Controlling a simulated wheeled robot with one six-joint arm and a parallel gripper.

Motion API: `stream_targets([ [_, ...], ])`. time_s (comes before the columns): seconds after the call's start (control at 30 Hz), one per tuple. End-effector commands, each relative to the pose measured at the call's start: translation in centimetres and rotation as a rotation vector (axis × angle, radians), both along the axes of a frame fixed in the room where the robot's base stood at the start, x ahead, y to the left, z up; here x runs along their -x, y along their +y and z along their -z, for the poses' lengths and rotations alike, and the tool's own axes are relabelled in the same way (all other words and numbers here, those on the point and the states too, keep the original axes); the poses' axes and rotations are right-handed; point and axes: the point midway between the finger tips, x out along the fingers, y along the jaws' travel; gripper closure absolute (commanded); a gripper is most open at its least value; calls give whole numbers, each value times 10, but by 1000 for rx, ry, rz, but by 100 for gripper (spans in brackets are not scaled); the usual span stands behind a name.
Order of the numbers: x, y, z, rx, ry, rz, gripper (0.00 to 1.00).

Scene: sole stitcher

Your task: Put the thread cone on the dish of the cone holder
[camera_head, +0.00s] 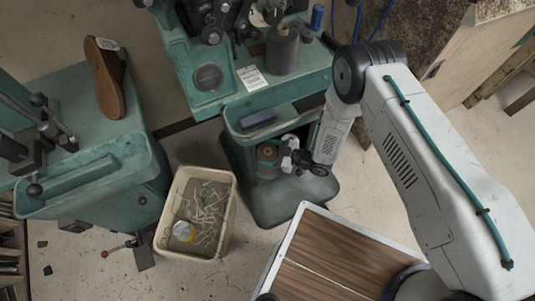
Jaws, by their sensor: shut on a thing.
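My gripper (284,160) reaches down to the open lower recess of the green stitcher. It is shut on a small grey thread cone (267,156) with a brownish part, just left of the fingers. The cone is small in view and partly covered by the gripper; I cannot tell whether it touches the surface below. A cone holder dish is not clearly visible there. A round dark dish (208,77) is set in the green machine top. A larger dark grey cone (282,52) with a brown tip stands upright to its right.
A cream bin (229,218) with thread scraps and a yellow-rimmed roll stands on the floor. A brown shoe sole (106,82) lies on the left green machine (75,115). A wood-topped surface (325,258) is at the front. A white label (252,78) lies beside the dish.

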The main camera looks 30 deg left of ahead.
Motion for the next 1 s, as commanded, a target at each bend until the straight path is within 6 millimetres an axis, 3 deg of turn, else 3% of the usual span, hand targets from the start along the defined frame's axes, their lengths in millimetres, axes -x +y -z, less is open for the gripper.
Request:
stream_targets([
  [0.1, -10, 8, 1, -2, -2, 0, 70],
  [0.3, -8, 6, 32, 0, 0, 0, 70],
  [0.73, -8, 6, 39, -1, 0, 0, 70],
  [0.77, -8, 6, 39, 0, 0, 0, 17],
  [0.8, -8, 6, 38, 0, 0, 0, 6],
  [1.0, -8, 6, 38, 0, 0, 0, 3],
])
